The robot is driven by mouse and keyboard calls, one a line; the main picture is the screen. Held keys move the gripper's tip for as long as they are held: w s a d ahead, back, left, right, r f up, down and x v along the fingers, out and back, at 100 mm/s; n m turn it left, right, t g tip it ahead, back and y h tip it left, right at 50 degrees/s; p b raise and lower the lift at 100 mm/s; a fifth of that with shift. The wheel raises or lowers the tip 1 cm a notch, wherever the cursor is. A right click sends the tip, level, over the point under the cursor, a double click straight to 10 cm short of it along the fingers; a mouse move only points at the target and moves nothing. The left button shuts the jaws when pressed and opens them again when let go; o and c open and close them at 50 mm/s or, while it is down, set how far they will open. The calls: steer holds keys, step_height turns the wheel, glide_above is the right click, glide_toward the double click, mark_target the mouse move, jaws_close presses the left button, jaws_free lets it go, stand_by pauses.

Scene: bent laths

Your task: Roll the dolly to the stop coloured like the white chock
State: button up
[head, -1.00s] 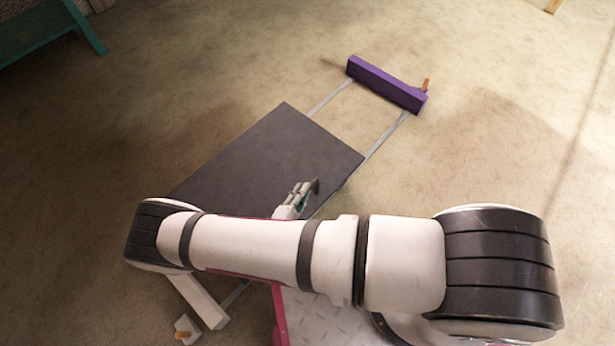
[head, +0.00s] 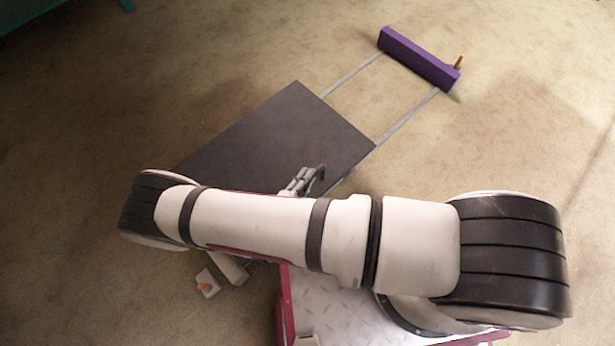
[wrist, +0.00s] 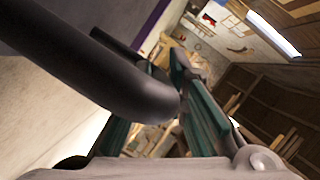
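The dolly (head: 275,135) is a flat dark grey platform on two pale rails. The purple stop (head: 418,60) crosses the rails' far end, with a clear gap to the dolly. The white stop (head: 231,269) shows at the near end, mostly hidden under my arm. My gripper (head: 305,178) is at the dolly's near right edge by a dark bent bar. In the wrist view its teal fingers (wrist: 160,100) stand apart, and the thick dark bar (wrist: 100,75) crosses close before them; contact is unclear.
An orange peg (head: 459,62) stands at the purple stop's right end. Open carpet (head: 520,140) lies to the right. A teal piece of furniture (head: 25,12) is at the top left corner. My arm covers the dolly's near side.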

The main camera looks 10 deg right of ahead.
steer(key=o, duration=0.4)
steer(key=shift+s+a, duration=0.2)
steer(key=shift+a, duration=0.1)
steer(key=shift+o, duration=0.2)
steer(key=shift+d, duration=0.1)
steer(key=v, duration=1.2)
